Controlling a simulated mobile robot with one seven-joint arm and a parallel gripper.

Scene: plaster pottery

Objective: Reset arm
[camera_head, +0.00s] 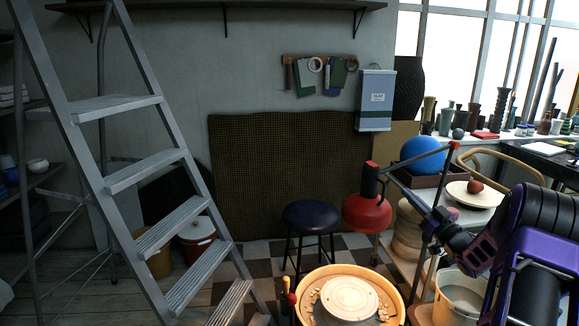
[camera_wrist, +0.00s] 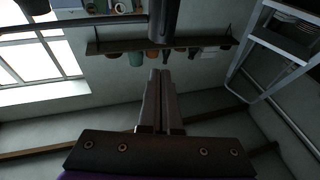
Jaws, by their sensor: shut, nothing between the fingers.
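My gripper (camera_head: 392,180) is at the right of the head view, at the end of my purple and black arm. It points up and left toward the red lamp (camera_head: 367,211). In the wrist view my gripper (camera_wrist: 160,72) has its two grey fingers together, with nothing between them. A dark cylinder (camera_wrist: 164,20) is just beyond the fingertips in that view. I cannot tell how wide the gap to it is.
A pottery wheel (camera_head: 350,298) stands at the front, with a dark stool (camera_head: 310,216) behind it. A metal stepladder (camera_head: 146,178) fills the left. A blue ball (camera_head: 423,155) and a bucket (camera_head: 461,297) are near my arm. A wall shelf (camera_wrist: 150,45) shows in the wrist view.

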